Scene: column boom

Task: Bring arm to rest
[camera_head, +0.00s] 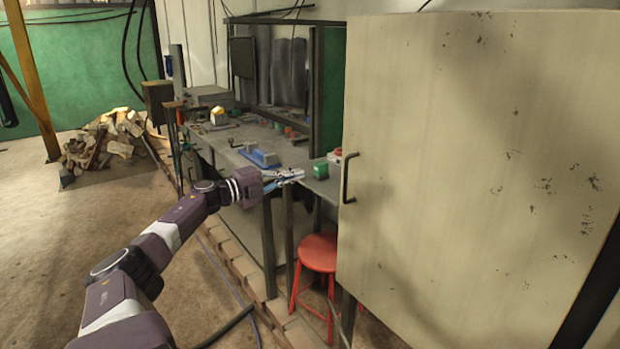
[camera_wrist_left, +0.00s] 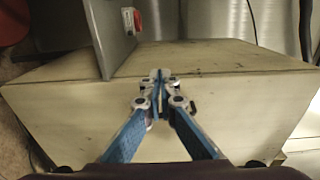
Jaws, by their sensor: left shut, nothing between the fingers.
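My left arm reaches in from the lower left of the head view. Its gripper (camera_head: 290,175) is held out in front of the workbench, near the bench's front edge and to the left of the cream cabinet. In the left wrist view the gripper (camera_wrist_left: 160,78) has its blue fingers brought together at the tips, shut with nothing between them. A cream panel (camera_wrist_left: 235,85) fills the view beyond the fingertips. I cannot tell the distance to it. My right gripper is not in either view.
The cream cabinet (camera_head: 480,170) with a dark handle stands close on the right. A workbench (camera_head: 225,140) with small items runs back. A red stool (camera_head: 318,253) stands below it. A rubble pile (camera_head: 103,140) lies far left. The floor (camera_head: 60,235) at left is open.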

